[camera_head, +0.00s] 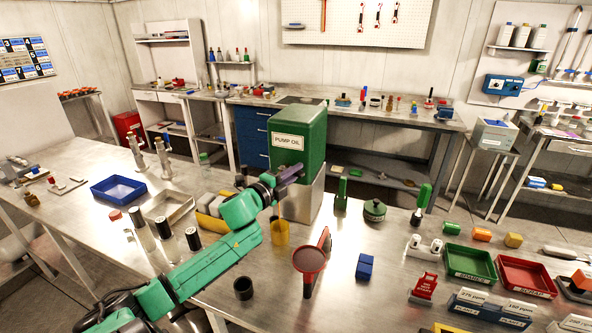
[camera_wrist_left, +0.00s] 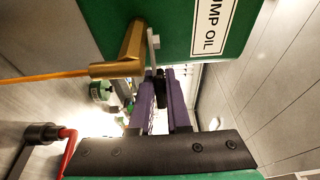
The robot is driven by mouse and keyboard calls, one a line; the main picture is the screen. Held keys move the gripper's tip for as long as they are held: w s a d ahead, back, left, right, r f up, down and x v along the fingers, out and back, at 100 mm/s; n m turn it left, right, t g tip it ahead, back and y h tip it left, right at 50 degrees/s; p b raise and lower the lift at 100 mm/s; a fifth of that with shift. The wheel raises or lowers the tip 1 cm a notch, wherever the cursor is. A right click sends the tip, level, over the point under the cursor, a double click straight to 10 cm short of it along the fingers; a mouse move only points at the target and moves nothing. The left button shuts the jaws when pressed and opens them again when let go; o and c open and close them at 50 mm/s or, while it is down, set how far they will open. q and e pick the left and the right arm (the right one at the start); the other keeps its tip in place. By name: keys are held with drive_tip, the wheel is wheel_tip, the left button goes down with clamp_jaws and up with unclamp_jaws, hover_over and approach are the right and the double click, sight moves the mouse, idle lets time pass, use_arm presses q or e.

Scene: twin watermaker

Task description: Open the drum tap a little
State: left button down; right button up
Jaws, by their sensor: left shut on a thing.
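The green drum (camera_head: 300,136), labelled PUMP OIL, stands on a grey metal block (camera_head: 305,198) on the bench. In the left wrist view its brass tap (camera_wrist_left: 128,50) has a grey lever (camera_wrist_left: 153,48) with a dark end. My left gripper (camera_head: 289,173) is at the drum's front; in its wrist view the fingers (camera_wrist_left: 164,92) are shut on the tap lever's dark end. A thin amber stream (camera_wrist_left: 45,76) runs from the spout. A yellow container (camera_head: 279,233) stands below the tap in the head view. My right gripper is not in view.
A red funnel (camera_head: 309,260) stands in front of the drum, with a dark cup (camera_head: 243,288) and a blue block (camera_head: 365,267) near it. Green (camera_head: 470,262) and red trays (camera_head: 525,275) lie to the right. A blue tray (camera_head: 118,189) lies far left.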

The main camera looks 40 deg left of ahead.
use_arm(q)
drive_tip(key=c, duration=0.9)
unclamp_jaws()
drive_tip(key=shift+f, duration=0.15)
drive_tip(key=shift+s, duration=0.1)
drive_tip(key=shift+s, duration=0.2)
drive_tip(key=s, duration=0.9)
drive_tip(key=s+b, duration=0.1)
drive_tip(key=s, duration=0.4)
drive_tip(key=shift+d, duration=0.3)
